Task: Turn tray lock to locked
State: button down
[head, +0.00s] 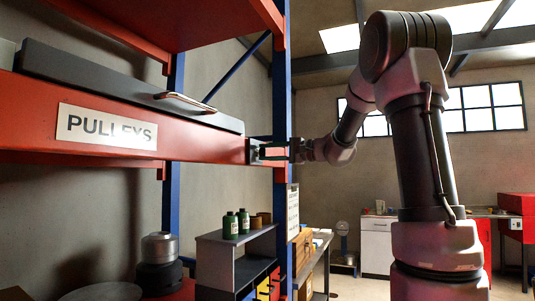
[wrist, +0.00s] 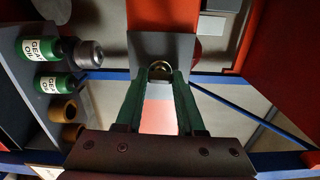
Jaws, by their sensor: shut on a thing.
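The tray lock is a grey plate (head: 252,152) at the right end of the red PULLEYS shelf beam. In the head view my gripper (head: 268,150) reaches the plate from the right and hides the knob. I cannot read any locked or unlocked mark.
A grey tray (head: 120,82) with a metal handle (head: 187,101) sits on the red beam (head: 200,139). A blue upright (head: 281,80) stands close to my gripper. Below are green oil bottles (head: 231,225) on a grey shelf unit (head: 215,265). The floor at right is partly clear.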

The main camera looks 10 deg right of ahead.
jog(key=shift+f+n, duration=0.1)
jog(key=shift+n, duration=0.3)
jog(key=c, duration=0.5)
grip_release()
jog(key=v, duration=1.1)
jog(key=shift+w, duration=0.1)
